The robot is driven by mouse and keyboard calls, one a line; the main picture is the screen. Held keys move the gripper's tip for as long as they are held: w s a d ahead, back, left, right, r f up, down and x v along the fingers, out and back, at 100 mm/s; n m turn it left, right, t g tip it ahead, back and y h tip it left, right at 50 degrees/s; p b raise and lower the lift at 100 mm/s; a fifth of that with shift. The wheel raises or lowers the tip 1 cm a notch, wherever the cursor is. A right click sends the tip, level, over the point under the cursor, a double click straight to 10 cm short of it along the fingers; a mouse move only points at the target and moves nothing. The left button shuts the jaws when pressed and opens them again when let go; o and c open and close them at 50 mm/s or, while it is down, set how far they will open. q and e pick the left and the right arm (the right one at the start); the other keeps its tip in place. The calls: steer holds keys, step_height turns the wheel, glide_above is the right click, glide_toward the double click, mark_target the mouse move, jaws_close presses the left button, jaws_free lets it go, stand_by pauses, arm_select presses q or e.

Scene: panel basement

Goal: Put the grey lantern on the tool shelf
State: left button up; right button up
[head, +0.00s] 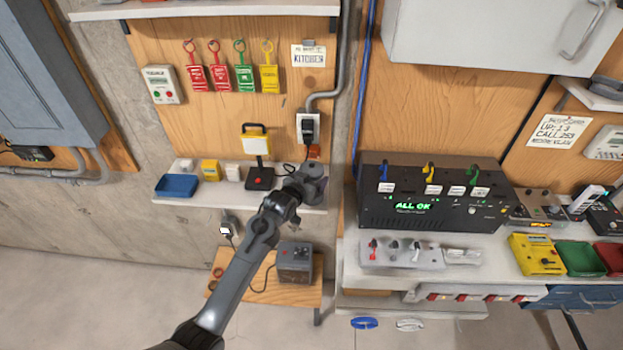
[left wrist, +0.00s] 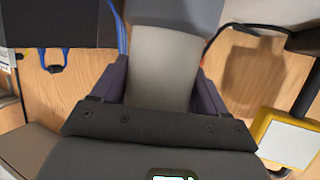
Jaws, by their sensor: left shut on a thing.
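My left gripper (head: 308,180) is at the right end of the white shelf (head: 225,197) on the wooden panel, in front of it in the head view. In the left wrist view its two fingers (left wrist: 160,82) are shut on a grey, rounded body, the grey lantern (left wrist: 162,60). The lantern's upper part runs out of the top of that view, and its lower end is hidden behind the gripper. In the head view the arm and gripper hide most of it, and I cannot tell whether it touches the shelf. My right gripper is not in view.
A yellow-headed work lamp (head: 257,142) stands on the shelf just left of my gripper; it also shows in the wrist view (left wrist: 288,142). A blue tray (head: 176,186) and small boxes fill the shelf's left. A black control box (head: 430,205) stands to the right.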

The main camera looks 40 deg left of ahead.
arm_select(q)
steer(key=o, duration=0.9)
steer(key=shift+f, duration=0.15)
steer(key=o, duration=0.5)
steer(key=shift+s+d+r, duration=0.1)
steer(key=shift+s+r, duration=0.25)
steer(key=shift+s, duration=0.1)
steer(key=v, duration=1.1)
steer(key=s+d+f+m+g+h, duration=0.1)
steer(key=s+d+f+g, duration=0.2)
steer(key=s, duration=0.7)
steer(key=s+d+f+m+g+h, duration=0.1)
steer(key=s+d+f+g, duration=0.2)
steer(key=s+d+f, duration=0.2)
steer(key=s+d+f+m+g, duration=0.2)
steer(key=s+d+f+g, duration=0.2)
steer(key=s+d, duration=0.5)
steer(key=s, duration=0.6)
steer(key=shift+d+h, duration=0.2)
steer(key=shift+h, duration=0.2)
steer(key=shift+w+f, duration=0.1)
